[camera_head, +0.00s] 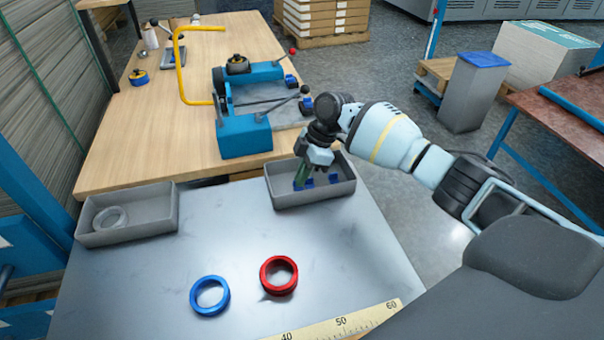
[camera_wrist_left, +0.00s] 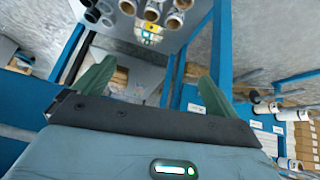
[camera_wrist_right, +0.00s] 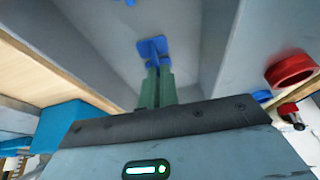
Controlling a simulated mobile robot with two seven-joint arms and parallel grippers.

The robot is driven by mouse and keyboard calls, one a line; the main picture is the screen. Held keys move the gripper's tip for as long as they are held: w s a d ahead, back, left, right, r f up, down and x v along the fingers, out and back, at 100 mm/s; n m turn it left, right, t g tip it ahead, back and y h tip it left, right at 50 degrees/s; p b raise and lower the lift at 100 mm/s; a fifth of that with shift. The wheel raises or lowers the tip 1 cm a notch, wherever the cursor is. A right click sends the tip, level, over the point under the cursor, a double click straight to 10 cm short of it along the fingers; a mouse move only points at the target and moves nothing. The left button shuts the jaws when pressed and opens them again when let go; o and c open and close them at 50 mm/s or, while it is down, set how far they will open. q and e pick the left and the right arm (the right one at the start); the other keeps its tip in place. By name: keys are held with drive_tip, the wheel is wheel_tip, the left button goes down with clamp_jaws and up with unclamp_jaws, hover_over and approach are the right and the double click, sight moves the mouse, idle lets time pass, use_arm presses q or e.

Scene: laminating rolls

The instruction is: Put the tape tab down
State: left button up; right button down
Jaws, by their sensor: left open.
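My right gripper (camera_head: 302,182) reaches down into a grey bin (camera_head: 327,199) at the back of the grey table. In the right wrist view its green fingers (camera_wrist_right: 158,76) are close together, with a blue tape tab (camera_wrist_right: 154,48) at their tips; the fingers appear shut on it. The tab is low over the bin floor; whether it touches the floor I cannot tell. Other small blue pieces (camera_head: 334,178) lie in the bin. My left gripper (camera_wrist_left: 155,80) shows only in its own wrist view, with fingers wide apart and nothing between them.
A blue ring (camera_head: 194,296) and a red ring (camera_head: 264,277) lie on the grey table, near a yellow ruler (camera_head: 345,323). Another grey bin (camera_head: 140,228) holds a pale ring. A blue machine (camera_head: 245,137) stands on the wooden table behind. The table's middle is clear.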

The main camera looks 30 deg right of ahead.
drive_tip(key=c, duration=1.6)
unclamp_jaws()
drive_tip(key=shift+c, duration=0.2)
drive_tip(key=v, duration=1.2)
drive_tip(key=shift+p, duration=0.3)
drive_tip(key=shift+a+r, duration=0.1)
drive_tip(key=shift+r, duration=0.05)
